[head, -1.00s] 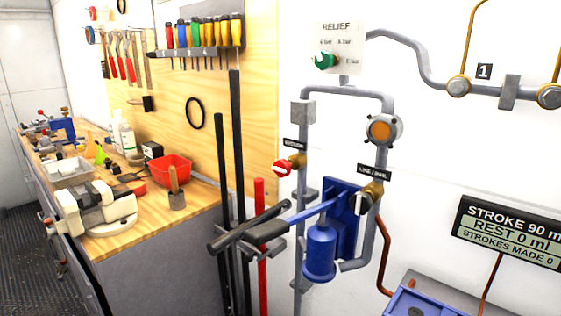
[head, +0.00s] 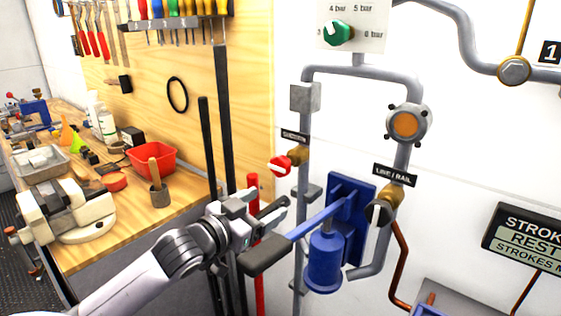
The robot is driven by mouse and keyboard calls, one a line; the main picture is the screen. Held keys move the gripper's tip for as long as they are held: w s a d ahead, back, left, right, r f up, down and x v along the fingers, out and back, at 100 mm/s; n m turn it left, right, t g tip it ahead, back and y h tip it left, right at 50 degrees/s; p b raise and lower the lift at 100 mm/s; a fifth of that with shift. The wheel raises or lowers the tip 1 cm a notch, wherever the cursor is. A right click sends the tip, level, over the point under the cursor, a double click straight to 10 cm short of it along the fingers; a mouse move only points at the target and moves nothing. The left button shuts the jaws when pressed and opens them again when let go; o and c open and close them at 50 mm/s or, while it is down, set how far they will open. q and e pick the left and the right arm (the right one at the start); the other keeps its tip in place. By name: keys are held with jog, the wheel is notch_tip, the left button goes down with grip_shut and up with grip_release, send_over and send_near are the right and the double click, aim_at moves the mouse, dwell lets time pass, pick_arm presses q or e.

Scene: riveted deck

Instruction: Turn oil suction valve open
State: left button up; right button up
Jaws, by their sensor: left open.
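The suction valve has a red and white knob (head: 279,166) on a brass body (head: 298,156), on the grey vertical pipe under a black label reading SUCTION (head: 294,136). My left gripper (head: 281,207) is open and empty, below the red knob and apart from it, just above the blue pump lever (head: 320,215). Its fingers point right, toward the pipe. Whether it touches the lever I cannot tell. My right gripper is not in the head view.
A blue hand pump (head: 325,262) with a black-gripped lever stands close by. The line/rail valve (head: 379,212) is to its right, the green relief knob (head: 337,33) above. A workbench (head: 150,225) with a vise and a red bin (head: 152,160) lies left.

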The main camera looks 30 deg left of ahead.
aim_at(276, 168)
pick_arm(q)
jog(key=shift+t, duration=0.5)
jog(key=r, duration=0.4)
jog(key=w+a+r, duration=0.1)
jog(key=shift+r, duration=0.4)
jog(key=w+p, duration=0.1)
jog(key=w, duration=0.4)
jog(key=shift+w+d, duration=0.15)
jog(key=shift+d, duration=0.05)
jog(key=shift+w+f+p, duration=0.1)
jog(key=shift+w+p, duration=0.2)
jog(key=shift+w, duration=0.55)
jog(key=c, duration=1)
